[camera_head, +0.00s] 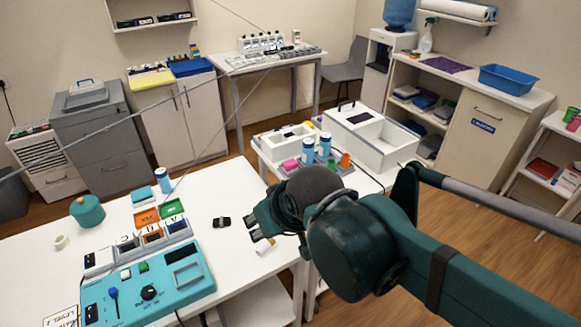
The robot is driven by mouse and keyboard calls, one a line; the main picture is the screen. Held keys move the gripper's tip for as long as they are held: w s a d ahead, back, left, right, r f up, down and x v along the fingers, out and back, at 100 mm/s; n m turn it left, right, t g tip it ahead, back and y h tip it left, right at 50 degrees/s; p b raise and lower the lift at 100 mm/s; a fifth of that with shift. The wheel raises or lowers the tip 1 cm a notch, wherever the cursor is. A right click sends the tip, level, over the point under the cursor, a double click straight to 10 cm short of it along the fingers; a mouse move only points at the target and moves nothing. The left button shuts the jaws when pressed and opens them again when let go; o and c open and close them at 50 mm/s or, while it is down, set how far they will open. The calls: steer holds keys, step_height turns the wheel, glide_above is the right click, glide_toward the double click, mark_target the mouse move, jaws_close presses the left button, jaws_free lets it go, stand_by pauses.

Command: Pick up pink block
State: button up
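A small pink block-like object (290,165) sits on the white table at the back centre, beside blue-and-white cylinders (308,148). My gripper (254,226) is dark teal and points left, above the right edge of the front white table. It is in front of the pink object and lower in the picture, clearly apart from it. The fingers are small and partly merge with the wrist, so their opening is unclear. A pale short cylinder (265,247) shows just below the fingers; I cannot tell whether they touch it.
The front table (235,262) holds a teal control box (190,286), coloured bins (146,217), a teal pot (88,211) and a small black toy car (221,222). A white open box (385,140) stands right of the pink object. Orange and green pieces (345,160) are close by.

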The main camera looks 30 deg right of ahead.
steer(key=shift+r, duration=0.1)
steer(key=w+d+r+m+g+p, duration=0.2)
steer(key=w+d+r+m+p, duration=0.25)
steer(key=w+p, duration=0.2)
steer(key=m+g+p, duration=0.5)
steer(key=m+p, duration=0.8)
steer(key=p, duration=0.5)
glide_above(289, 162)
steer(key=f, duration=0.3)
steer(key=shift+s+a, duration=0.15)
steer(key=shift+a, duration=0.25)
steer(key=shift+d+f+m, duration=0.25)
steer(key=shift+d+f, duration=0.1)
steer(key=shift+f, duration=0.1)
steer(key=shift+f, duration=0.1)
steer(key=shift+f+p, duration=0.3)
steer(key=shift+f, duration=0.9)
